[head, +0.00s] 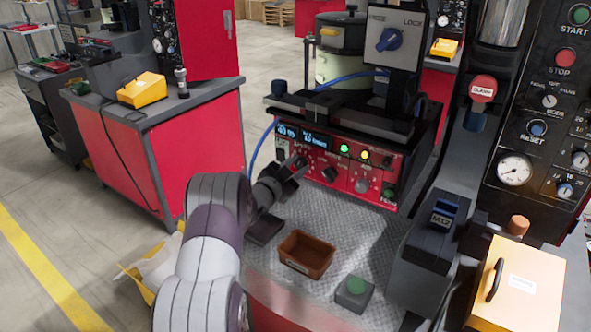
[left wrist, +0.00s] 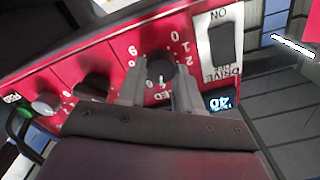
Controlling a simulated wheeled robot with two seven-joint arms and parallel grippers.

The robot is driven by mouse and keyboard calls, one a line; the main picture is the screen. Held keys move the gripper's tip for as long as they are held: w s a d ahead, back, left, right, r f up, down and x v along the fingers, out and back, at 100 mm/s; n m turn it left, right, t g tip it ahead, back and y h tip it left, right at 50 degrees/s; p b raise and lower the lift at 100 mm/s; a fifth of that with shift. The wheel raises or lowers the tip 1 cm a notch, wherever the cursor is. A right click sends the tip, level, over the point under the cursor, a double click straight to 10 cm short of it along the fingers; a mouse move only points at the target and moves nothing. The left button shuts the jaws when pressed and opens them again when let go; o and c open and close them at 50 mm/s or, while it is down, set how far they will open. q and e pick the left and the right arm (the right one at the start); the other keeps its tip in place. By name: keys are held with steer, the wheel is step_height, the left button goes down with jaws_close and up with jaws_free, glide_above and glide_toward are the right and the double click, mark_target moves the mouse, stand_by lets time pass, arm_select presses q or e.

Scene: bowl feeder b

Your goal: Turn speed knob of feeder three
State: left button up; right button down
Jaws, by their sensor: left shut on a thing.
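The red control panel (head: 345,168) of the feeder faces me below the bowl in the head view, and it fills much of the left wrist view (left wrist: 120,52). A black round knob (left wrist: 160,66) with a white pointer sits in a ring of white numbers, with a partly hidden label ending in "EED". My left gripper (head: 294,166) reaches the panel's left part. In the left wrist view its two fingers (left wrist: 158,90) stand on either side of this knob, shut on it. In the head view the gripper mostly hides the knob. My right gripper is not in view.
Beside the held knob are a black DRIVE switch (left wrist: 221,42), a lit display (left wrist: 220,102) and another black knob (left wrist: 95,85). A brown tray (head: 306,256) and a green button box (head: 354,291) stand on the metal plate below. A dark machine (head: 440,230) stands at right.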

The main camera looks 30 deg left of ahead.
arm_select(q)
steer(key=shift+f, duration=0.1)
steer(key=o, duration=1)
steer(key=shift+o, duration=0.2)
steer(key=s+a+b, duration=0.1)
steer(key=s, duration=1.1)
steer(key=shift+s, duration=0.35)
